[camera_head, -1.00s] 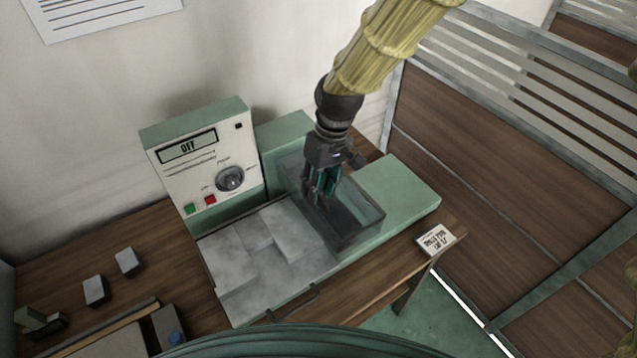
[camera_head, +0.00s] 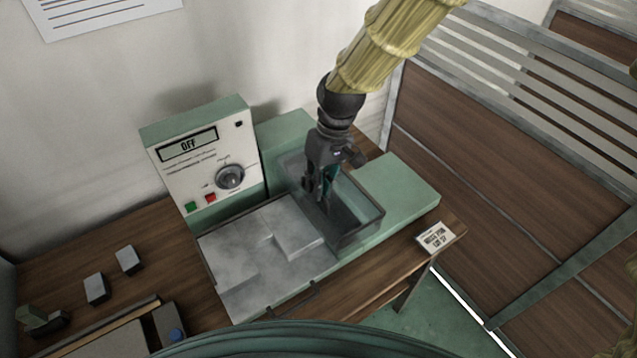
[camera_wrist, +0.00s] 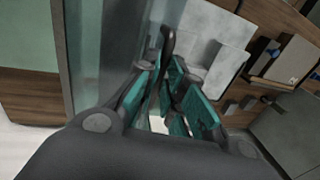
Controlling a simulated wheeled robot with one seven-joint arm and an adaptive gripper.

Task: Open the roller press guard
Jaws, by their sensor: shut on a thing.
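The roller press (camera_head: 400,190) is a green machine on a wooden bench. Its guard (camera_head: 362,228) is a smoky see-through box over the middle of the machine, and it looks lowered. My gripper (camera_head: 326,200) reaches down at the guard from above, in front of its see-through walls. In the wrist view, my teal-padded fingers (camera_wrist: 165,100) are shut around a dark curved handle (camera_wrist: 168,42), apparently the guard's. The exact contact is partly hidden by the fingers. A clear pane (camera_wrist: 85,50) stands to the left there.
A control box (camera_head: 205,160) with an OFF display, knob and buttons stands at the left. Small blocks (camera_head: 96,289) sit on the bench. A slatted partition (camera_head: 480,140) stands right.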

